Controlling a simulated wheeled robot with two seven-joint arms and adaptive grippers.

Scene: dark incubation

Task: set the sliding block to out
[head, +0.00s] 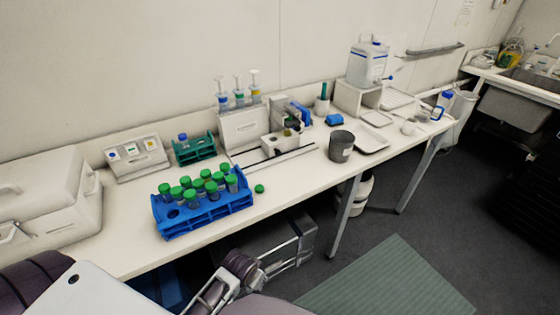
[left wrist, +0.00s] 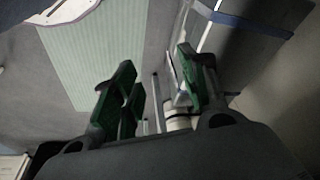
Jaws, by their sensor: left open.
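The sliding block seems to be the small pale block (head: 280,143) with a dark opening on top, on the bench in the head view. It sits by a thin dark and light rail (head: 284,157) that runs left to right along the bench. My left gripper (head: 236,276) is low in front of the bench, below the bench top and well apart from the block. Its two greenish fingers stand apart with nothing between them in the left wrist view (left wrist: 158,85). That view shows floor and things under the bench, not the block. My right gripper is not in view.
A blue rack (head: 205,221) of green-capped tubes stands left of the rail, with a loose green cap (head: 259,189) nearby. A dark grey cup (head: 341,146) stands at the rail's right. A green mat (head: 388,280) lies on the floor.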

